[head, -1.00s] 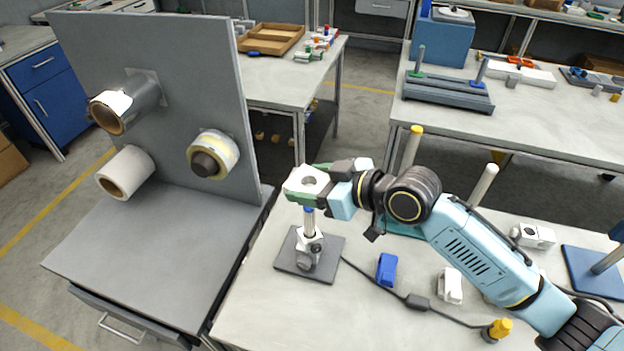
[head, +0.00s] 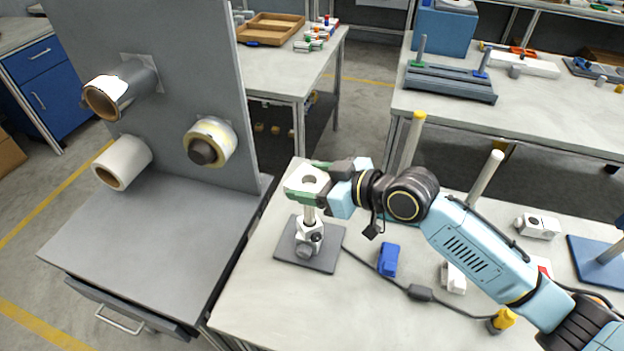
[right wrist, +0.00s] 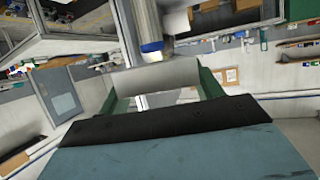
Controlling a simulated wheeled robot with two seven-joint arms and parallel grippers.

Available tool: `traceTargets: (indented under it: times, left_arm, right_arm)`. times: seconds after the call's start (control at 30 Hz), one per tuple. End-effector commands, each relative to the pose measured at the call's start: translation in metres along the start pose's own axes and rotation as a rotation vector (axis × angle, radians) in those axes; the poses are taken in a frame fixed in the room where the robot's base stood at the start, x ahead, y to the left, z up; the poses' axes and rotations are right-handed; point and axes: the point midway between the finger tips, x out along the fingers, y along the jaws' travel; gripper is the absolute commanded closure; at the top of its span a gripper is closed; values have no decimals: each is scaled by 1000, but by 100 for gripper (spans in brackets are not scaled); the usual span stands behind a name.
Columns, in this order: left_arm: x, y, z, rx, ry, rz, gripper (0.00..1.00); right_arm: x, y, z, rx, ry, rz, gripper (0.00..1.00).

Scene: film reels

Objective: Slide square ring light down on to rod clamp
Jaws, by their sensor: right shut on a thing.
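The square ring light (head: 296,184), a white block with a round hole, is held level in my right gripper (head: 306,180). The green fingers grip it on two sides; it also shows in the right wrist view (right wrist: 160,80). The ring light sits directly over the upright silver rod (head: 309,215), above the rod clamp (head: 309,238). A length of bare rod shows between ring and clamp. In the wrist view the rod's blue tip (right wrist: 152,48) is at the ring's edge; I cannot tell how far it is inside. My left gripper is not in view.
The stand's dark base plate (head: 290,262) rests on the light table. A cable runs right from it past a blue block (head: 388,260) and a white part (head: 453,279). A grey panel with reels (head: 122,163) stands at left. The table front is clear.

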Motion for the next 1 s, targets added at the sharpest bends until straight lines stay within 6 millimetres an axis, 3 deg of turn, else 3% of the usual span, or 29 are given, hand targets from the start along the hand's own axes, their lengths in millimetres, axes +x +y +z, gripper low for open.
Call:
traceTargets:
  times: [1.0]
  left_arm:
    - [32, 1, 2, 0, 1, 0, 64]
  right_arm:
    - [17, 0, 41, -1, 1, 0, 62]
